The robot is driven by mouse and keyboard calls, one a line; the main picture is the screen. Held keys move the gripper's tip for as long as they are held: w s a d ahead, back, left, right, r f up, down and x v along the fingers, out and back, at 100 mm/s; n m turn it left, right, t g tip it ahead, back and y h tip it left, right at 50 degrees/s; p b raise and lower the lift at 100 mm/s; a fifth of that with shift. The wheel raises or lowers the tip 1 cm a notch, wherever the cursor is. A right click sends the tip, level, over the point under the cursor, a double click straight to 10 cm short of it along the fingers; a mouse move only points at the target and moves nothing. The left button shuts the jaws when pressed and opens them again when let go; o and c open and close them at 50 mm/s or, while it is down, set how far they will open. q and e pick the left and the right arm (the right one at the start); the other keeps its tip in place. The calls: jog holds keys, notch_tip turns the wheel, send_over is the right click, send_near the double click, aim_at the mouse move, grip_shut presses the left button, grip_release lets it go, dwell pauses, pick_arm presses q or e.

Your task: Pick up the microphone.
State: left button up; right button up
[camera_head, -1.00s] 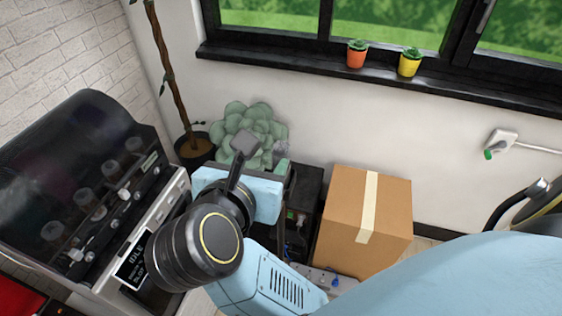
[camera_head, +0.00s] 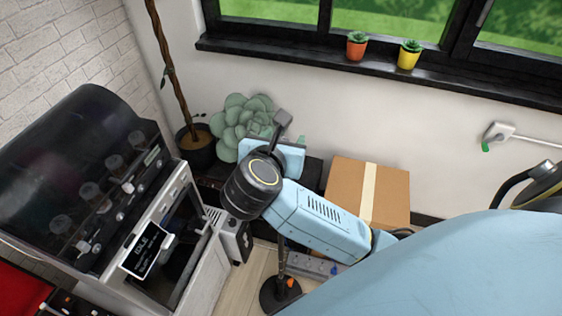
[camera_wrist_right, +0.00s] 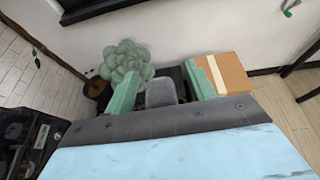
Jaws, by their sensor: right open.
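I cannot make out the microphone for certain in either view. A black round stand base (camera_head: 277,295) with a thin pole stands on the floor in the head view. The pole rises behind my right arm, which hides its top. My right gripper (camera_head: 276,143) is above and beyond that base, pointing toward the wall. In the wrist view its two green fingers are apart, and the right gripper (camera_wrist_right: 163,80) is open. A grey rounded part shows between the fingers; I cannot tell that it is held. My left gripper is in neither view.
A cardboard box (camera_head: 342,180) sits near the wall, partly behind my arm. A potted succulent (camera_head: 236,115) and a tall-stemmed plant (camera_head: 198,153) stand at the back. A large machine (camera_head: 85,175) with a dark hood fills the left. Two small pots stand on the windowsill.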

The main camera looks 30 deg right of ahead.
jog(key=shift+w+d+f, duration=0.15)
jog(key=shift+w, duration=0.05)
grip_shut()
dwell(0.3)
